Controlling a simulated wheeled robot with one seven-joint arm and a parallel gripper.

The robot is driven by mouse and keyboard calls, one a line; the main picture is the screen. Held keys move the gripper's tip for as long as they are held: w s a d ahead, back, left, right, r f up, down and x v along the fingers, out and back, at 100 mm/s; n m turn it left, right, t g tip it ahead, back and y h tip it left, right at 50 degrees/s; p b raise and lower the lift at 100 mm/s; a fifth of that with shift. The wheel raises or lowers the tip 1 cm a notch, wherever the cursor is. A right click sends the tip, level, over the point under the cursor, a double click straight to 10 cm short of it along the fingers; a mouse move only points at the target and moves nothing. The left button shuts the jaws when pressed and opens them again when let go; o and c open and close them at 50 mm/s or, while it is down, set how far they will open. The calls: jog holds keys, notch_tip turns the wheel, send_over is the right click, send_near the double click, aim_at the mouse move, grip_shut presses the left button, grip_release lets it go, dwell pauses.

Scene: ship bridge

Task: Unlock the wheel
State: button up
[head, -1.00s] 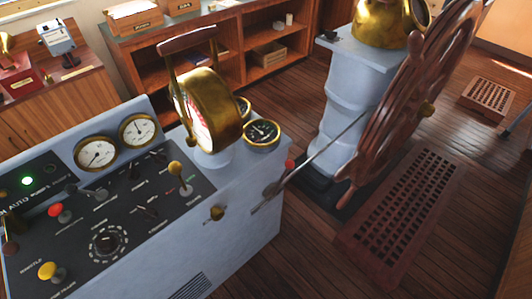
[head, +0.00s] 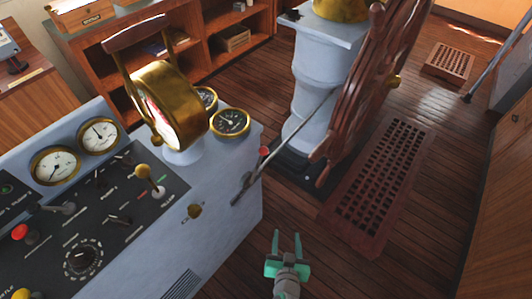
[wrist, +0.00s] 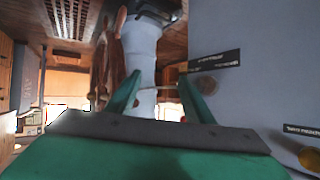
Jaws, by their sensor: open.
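A thin metal rod (head: 290,150) slopes down from the wheel area towards the console's right side. A small red knob (head: 264,151) sits close to it. I cannot tell which part is the wheel's lock. My gripper (head: 287,243) is open and empty, low in the head view, right of the console and short of the wheel. In the wrist view, the wheel (wrist: 106,70) and pedestal (wrist: 140,50) show beyond the open fingers (wrist: 160,92).
The grey console (head: 225,175) with gauges, levers and a brass telegraph (head: 165,105) fills the left. A brass knob (head: 195,211) is on its side. A wooden grating (head: 383,185) lies beside the wheel. Wooden floor right of my gripper is clear. A wooden wall (head: 505,200) bounds the right.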

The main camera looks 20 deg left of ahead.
jog(key=w+a+r+n+y, duration=0.2)
jog(key=w+a+y, duration=0.1)
jog(key=w, duration=0.6)
jog(key=n+g+y, duration=0.5)
jog(key=n+y, duration=0.1)
jog(key=n, duration=0.3)
send_near(267, 153)
jog(key=x, duration=1)
jog(key=shift+r, duration=0.1)
jog(key=shift+s, duration=0.1)
grip_shut()
